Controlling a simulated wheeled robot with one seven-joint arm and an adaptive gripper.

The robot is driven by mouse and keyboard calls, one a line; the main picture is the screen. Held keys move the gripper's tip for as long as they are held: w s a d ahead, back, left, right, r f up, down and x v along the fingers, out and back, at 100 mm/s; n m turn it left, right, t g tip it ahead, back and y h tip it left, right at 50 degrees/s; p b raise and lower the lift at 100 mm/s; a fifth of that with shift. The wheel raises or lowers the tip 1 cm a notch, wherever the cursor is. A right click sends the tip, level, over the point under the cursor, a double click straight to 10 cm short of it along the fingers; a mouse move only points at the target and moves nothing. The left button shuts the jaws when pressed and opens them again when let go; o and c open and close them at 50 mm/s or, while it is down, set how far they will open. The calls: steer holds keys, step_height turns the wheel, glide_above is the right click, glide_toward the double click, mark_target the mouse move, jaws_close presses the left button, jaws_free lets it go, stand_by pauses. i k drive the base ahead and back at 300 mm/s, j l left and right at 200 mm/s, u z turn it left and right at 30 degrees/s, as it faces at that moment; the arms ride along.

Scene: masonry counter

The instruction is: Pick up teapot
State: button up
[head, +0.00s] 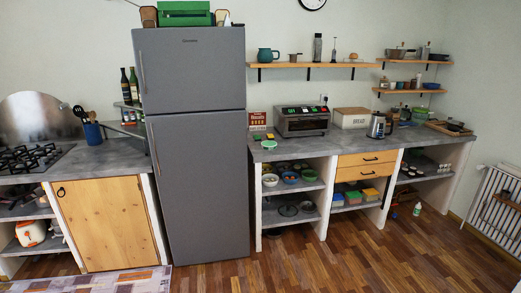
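A teal pot-shaped vessel, which looks like the teapot (267,56), stands upright near the left end of the upper wooden wall shelf (322,65), just right of the fridge. It is small in the picture, so its spout and lid are hard to make out. Nothing touches it. My gripper is not in view.
A tall grey fridge (197,160) stands left of the shelf. Below the shelf, the grey counter holds a toaster oven (301,121), a bread box (351,118) and a kettle (376,125). A small pot (295,58) sits beside the teapot. The wooden floor (330,260) in front is clear.

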mark_target(265, 55)
steer(key=i, duration=4.6)
